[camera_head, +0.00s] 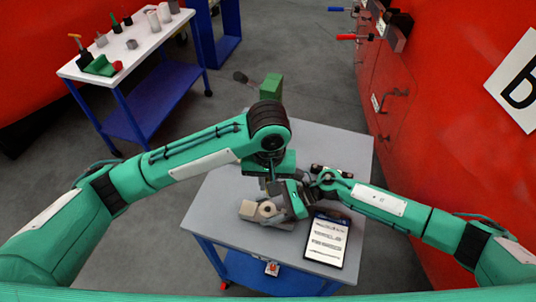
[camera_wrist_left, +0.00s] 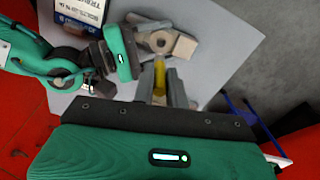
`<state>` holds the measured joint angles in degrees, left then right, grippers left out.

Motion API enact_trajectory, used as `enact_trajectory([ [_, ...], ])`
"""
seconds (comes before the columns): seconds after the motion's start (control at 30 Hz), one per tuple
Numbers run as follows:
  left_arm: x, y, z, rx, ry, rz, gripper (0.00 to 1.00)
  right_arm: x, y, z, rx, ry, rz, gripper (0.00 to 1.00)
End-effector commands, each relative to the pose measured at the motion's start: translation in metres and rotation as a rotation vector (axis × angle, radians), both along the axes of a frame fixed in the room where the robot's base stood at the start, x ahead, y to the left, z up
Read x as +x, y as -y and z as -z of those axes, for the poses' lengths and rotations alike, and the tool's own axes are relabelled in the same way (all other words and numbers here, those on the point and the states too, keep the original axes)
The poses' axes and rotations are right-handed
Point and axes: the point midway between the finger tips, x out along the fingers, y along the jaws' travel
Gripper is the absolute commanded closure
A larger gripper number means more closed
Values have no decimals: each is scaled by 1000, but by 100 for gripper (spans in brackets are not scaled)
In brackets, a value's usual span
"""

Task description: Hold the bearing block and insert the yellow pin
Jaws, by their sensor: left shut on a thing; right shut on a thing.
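The bearing block (camera_head: 267,210) is a beige-grey piece with a round hole, low on the grey table; it also shows in the left wrist view (camera_wrist_left: 158,42). My right gripper (camera_head: 290,203) reaches in from the right and is shut on the block's side; its fingertips are partly hidden. My left gripper (camera_wrist_left: 161,88) points down above the block and is shut on the yellow pin (camera_wrist_left: 160,75). The pin's far end points toward the hole in the left wrist view. I cannot tell whether the pin touches the block. In the head view my left arm hides the pin.
A document with a dark border (camera_head: 326,241) lies on the grey table (camera_head: 217,190), right of the block. A white-topped trolley (camera_head: 128,46) with several parts stands at the back left. The red train side (camera_head: 430,110), with handles, borders the right.

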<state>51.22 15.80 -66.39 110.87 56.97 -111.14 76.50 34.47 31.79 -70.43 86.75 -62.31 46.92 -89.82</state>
Motion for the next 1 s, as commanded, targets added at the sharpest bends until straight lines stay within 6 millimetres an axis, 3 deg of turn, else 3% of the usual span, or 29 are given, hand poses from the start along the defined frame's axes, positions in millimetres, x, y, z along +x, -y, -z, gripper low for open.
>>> enact_trajectory([
  [0.17, 2, -3, 19, 2, 0, 20, 100, -1, 0, 0, 0, 0, -1, 81],
  [0.43, 1, -3, 68, 1, -3, 23, 100, -1, 0, 0, 0, -1, -1, 81],
  [0.67, 1, -2, 86, 0, -1, 23, 100, -1, 0, 0, 0, -1, -1, 81],
  [0.87, 1, -3, 114, 0, -2, 24, 100, -1, 0, 0, 0, -2, -1, 81],
  [1.0, 1, -2, 117, 0, 0, 24, 100, -1, 0, 0, 0, -2, -1, 81],
])
